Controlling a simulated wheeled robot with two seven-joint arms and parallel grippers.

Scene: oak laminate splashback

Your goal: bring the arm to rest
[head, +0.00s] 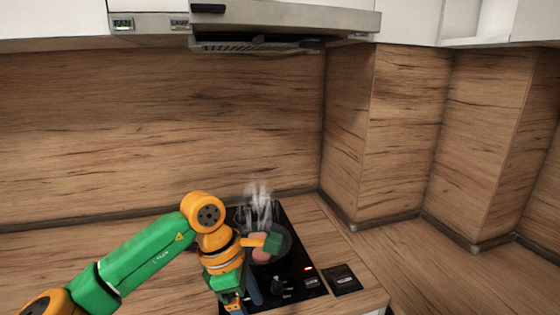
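My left arm (150,252), green and orange, comes in from the left and bends down over the front left of the cooktop. My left gripper (234,302) points down near the bottom edge of the head view. Its fingertips are small and partly hidden, so I cannot tell if it is open or shut. A dark pan (284,252) stands on the black cooktop (296,272) just beyond my wrist, which hides its left part. Something reddish-brown (261,256) lies in the pan, and steam rises above it. My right gripper is not in view.
A range hood (270,42) hangs above, between white cabinets (50,18). A dark small panel (341,280) lies right of the cooktop. The wooden splashback (150,130) closes off the back. The counter right of the corner (450,285) is clear.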

